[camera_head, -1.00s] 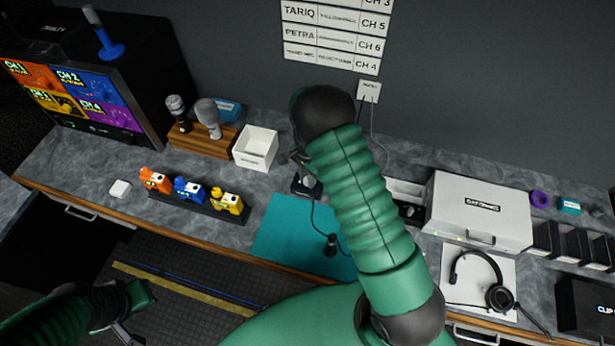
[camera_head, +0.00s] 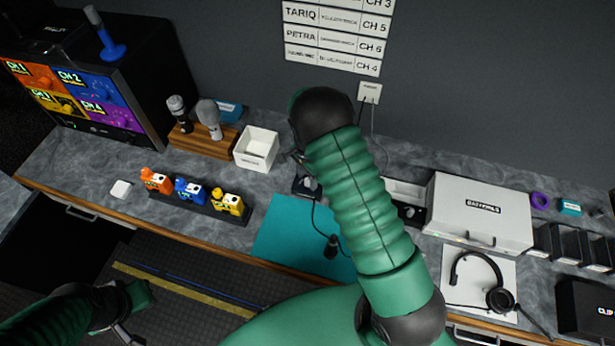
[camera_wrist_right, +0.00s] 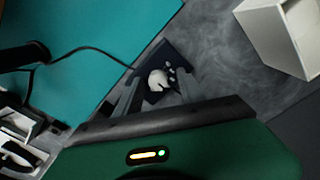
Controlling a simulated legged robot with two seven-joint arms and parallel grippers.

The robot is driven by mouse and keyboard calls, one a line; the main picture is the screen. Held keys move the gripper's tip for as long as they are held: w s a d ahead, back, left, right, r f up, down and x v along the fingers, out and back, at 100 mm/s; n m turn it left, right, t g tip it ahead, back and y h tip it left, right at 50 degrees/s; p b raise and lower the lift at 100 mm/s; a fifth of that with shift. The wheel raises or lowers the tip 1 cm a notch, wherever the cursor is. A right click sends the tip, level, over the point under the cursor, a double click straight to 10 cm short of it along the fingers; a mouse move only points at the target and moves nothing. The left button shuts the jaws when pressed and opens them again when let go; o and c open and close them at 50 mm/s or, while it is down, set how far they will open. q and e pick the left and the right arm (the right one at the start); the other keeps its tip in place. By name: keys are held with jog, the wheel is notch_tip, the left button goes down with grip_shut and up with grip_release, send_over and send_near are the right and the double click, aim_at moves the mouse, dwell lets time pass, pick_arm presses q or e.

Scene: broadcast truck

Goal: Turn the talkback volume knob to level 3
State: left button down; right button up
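A small dark box with a round white knob (camera_wrist_right: 157,80) lies in the middle of the right wrist view. White marks show beside the knob. In the head view the dark box (camera_head: 306,187) is partly hidden by my right arm. My right gripper (camera_wrist_right: 157,93) has its grey fingers on either side of the knob, with gaps between them and it; it looks open. The level the knob points to is too small to read. My left gripper (camera_head: 128,325) is low at the left, away from the counter, and its fingers are unclear.
A teal mat (camera_head: 285,235) with a black microphone (camera_head: 331,246) and its cable lies in front of the box. A white bin (camera_head: 257,148) stands to the left. A white case (camera_head: 480,210) and a headset (camera_head: 497,298) are at the right.

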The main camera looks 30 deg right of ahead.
aim_at(307, 182)
notch_tip(307, 182, up, 17)
jog(key=b, duration=0.2)
jog(key=shift+f, duration=0.15)
dwell(0.3)
jog(key=s+a+f+n+t+b, duration=0.1)
jog(key=s+a+f+n, duration=0.1)
jog(key=s+a+n, duration=0.3)
jog(key=s+a+f+n+t+b, duration=0.1)
jog(key=s+a+f+n+b, duration=0.1)
jog(key=s+a+n, duration=0.4)
jog(key=s+f+n, duration=0.1)
jog(key=s+n, duration=0.4)
jog(key=shift+a+f+n+t, duration=0.2)
jog(key=shift+n+t, duration=0.1)
jog(key=shift+s, duration=0.2)
